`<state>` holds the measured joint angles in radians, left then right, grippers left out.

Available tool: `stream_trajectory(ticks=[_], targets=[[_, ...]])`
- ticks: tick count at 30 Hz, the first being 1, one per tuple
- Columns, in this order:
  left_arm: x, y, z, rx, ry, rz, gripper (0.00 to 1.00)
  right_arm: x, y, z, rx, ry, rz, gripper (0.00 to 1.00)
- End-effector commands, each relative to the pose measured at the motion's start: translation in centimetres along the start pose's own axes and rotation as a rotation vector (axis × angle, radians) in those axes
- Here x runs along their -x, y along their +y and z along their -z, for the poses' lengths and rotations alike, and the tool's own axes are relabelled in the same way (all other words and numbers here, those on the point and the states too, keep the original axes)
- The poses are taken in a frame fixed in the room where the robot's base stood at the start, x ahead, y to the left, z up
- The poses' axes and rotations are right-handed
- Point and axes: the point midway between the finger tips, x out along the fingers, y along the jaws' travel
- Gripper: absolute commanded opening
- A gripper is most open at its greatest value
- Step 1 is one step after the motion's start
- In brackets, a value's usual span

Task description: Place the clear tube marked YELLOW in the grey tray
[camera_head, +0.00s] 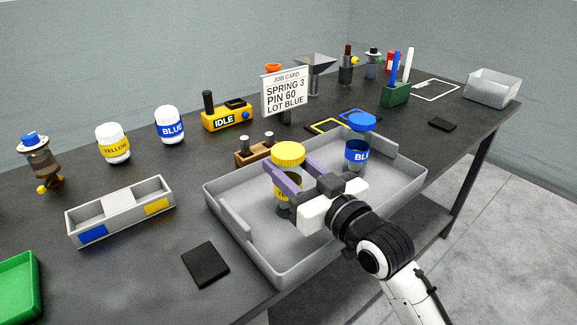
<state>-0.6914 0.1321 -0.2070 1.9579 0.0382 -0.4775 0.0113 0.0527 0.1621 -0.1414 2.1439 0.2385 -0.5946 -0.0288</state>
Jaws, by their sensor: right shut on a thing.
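The clear tube marked YELLOW (289,153) has a yellow lid and a partly hidden yellow label. It stands upright between the purple fingers of my right gripper (287,170), which is shut on it. The tube is over the grey tray (250,259), inside its walls. The gripper covers part of the tube, and I cannot tell whether its base touches the tray floor. A clear tube marked BLUE (358,150) with a blue lid stands in the right part of the tray. My left gripper is not in view.
A two-part grey bin (121,212) and a black pad (205,264) lie left of the tray. White YELLOW (113,143) and BLUE (170,125) jars stand behind. A job card (286,91) and a wooden block (254,150) stand behind the tray.

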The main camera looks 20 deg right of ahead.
Motion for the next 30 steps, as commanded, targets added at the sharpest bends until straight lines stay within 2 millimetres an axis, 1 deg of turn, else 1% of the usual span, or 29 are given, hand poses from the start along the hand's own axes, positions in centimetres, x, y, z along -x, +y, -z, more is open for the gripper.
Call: stream_trajectory(ticks=[4,8,9,11,12,19,22,26,30], targets=[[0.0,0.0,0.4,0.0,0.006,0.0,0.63,0.0,0.0,0.1,0.001,0.002,0.0,0.07],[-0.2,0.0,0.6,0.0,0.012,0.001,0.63,0.0,0.0,-0.2,0.001,0.001,0.0,0.07],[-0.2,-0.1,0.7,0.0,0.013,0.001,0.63,0.0,0.0,-0.2,0.001,0.001,0.0,0.48],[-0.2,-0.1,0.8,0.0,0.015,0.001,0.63,0.0,0.0,-0.2,0.001,0.001,0.0,0.58],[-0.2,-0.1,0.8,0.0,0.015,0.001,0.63,0.0,0.0,-0.2,0.001,0.001,0.0,0.6],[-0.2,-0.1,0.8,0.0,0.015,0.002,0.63,0.0,0.0,-0.1,0.001,0.001,0.0,0.6],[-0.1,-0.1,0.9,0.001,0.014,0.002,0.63,0.0,0.0,0.3,0.001,0.002,0.0,0.6],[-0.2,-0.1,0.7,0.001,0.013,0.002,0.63,1.7,0.1,0.0,0.002,-0.001,-0.001,0.6],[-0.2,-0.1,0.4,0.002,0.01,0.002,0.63,4.7,0.0,-0.1,0.003,-0.003,-0.001,0.6]])
